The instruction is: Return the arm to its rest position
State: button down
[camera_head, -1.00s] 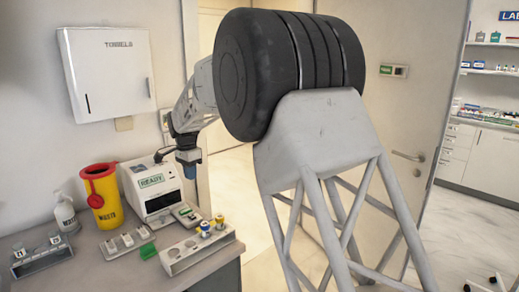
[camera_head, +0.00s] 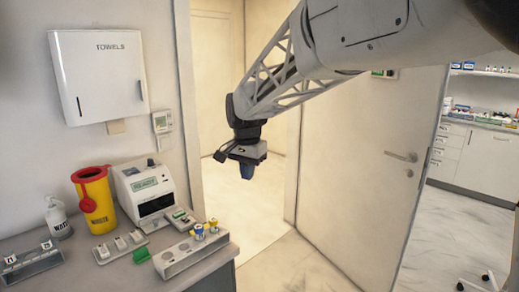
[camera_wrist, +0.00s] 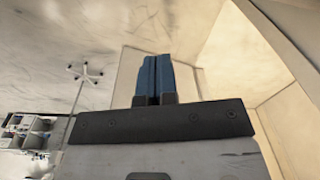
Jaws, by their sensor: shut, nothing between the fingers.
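My gripper (camera_head: 247,172) hangs at the end of my arm in the head view, in front of the doorway and to the right of the counter. It points down and is clear of everything. In the wrist view its two blue fingers (camera_wrist: 153,80) are pressed together with nothing between them. My arm reaches in from the upper right of the head view.
The counter (camera_head: 110,272) at lower left holds a yellow waste bin (camera_head: 97,205), a white machine (camera_head: 146,191), a rack with vials (camera_head: 190,252) and a bottle (camera_head: 57,218). A door (camera_head: 350,165) stands behind my arm. The floor (camera_head: 285,262) right of the counter is clear.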

jog(key=s+d+n+t, duration=0.1)
jog(key=s+d+n, duration=0.2)
jog(key=s+d, duration=1.4)
jog(key=s+d+f+n, duration=0.1)
jog(key=s+f, duration=0.3)
jog(key=s, duration=0.6)
jog(key=s+d+f+n+t, duration=0.1)
jog(key=s+d+f, duration=0.2)
jog(key=s, duration=0.6)
jog(key=shift+s+d+f, duration=0.35)
jog(key=shift+d+f, duration=0.05)
jog(key=c, duration=1.8)
grip_release()
